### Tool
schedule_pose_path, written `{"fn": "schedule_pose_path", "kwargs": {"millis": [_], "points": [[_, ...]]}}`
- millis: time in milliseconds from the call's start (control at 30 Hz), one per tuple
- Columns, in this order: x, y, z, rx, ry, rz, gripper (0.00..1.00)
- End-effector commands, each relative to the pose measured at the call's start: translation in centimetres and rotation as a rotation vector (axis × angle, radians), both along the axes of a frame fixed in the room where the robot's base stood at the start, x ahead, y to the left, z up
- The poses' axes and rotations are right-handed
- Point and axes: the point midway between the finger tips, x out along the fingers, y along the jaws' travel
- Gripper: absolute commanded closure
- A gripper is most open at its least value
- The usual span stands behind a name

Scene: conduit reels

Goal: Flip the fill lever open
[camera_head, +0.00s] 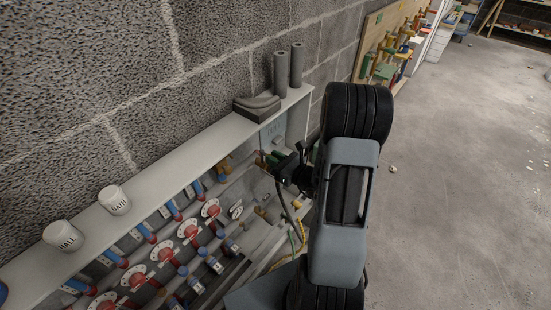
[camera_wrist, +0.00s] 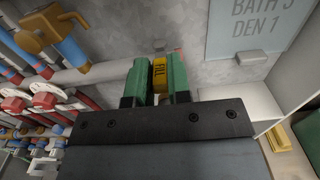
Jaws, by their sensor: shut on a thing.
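In the head view my gripper (camera_head: 270,159) reaches into the right end of the cabinet. The lever cannot be made out there. The lever's base and pivot are mostly hidden by the fingers.
A brass-coloured valve (camera_wrist: 45,30) stands left of my gripper. A sign (camera_wrist: 250,25) reads "BATH 3 DEN 1".

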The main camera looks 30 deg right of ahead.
Motion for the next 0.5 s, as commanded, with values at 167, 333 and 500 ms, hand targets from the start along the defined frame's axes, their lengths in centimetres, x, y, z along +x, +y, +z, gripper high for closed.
{"fn": "schedule_pose_path", "kwargs": {"millis": [167,333,500], "points": [[0.02,-0.04,0.08,-0.001,-0.002,-0.005,1.00],[0.02,-0.04,0.08,-0.001,-0.001,-0.004,0.76],[0.01,-0.02,0.05,-0.001,0.000,-0.004,0.60]]}}
